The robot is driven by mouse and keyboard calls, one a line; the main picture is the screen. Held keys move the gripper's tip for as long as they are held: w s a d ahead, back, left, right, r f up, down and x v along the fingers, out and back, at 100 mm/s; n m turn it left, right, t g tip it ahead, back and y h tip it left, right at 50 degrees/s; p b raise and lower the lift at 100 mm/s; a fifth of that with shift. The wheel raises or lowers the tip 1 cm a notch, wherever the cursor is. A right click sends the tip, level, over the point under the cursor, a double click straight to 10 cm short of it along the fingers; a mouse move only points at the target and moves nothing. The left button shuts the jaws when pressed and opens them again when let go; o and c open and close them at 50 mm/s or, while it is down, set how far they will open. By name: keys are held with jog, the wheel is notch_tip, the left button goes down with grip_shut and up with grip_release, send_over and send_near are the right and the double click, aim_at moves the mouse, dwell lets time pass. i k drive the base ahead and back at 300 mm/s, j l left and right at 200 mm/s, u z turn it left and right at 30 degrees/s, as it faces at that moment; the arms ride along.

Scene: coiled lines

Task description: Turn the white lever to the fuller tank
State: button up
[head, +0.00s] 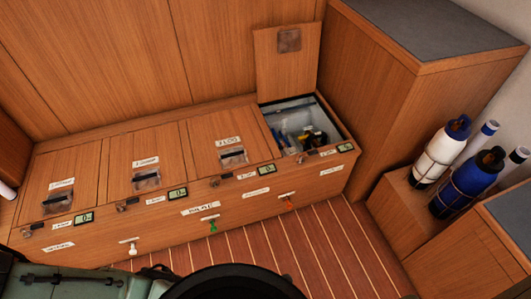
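The white lever (129,244) is small and T-shaped. It sits on the front face of the long wooden locker, toward the left. A label (59,246) is to its left and another (201,208) to its upper right; the writing is too small to read. Small green-lit displays (84,218), (178,193) and (345,147) sit along the locker's upper front edge; their readings are not legible. No tank level can be made out. My gripper is not in view.
A green lever (212,224) and an orange lever (287,201) are farther right on the locker front. One lid (286,62) stands open over a bin of items. White (439,150) and blue (467,183) bottles stand at right. Striped floor (310,245) is clear.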

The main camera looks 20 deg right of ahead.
aim_at(285, 148)
jog(key=i+l+z, duration=0.25)
jog(key=z, duration=0.15)
jog(key=i+l+z, duration=0.1)
jog(key=i+z, duration=0.65)
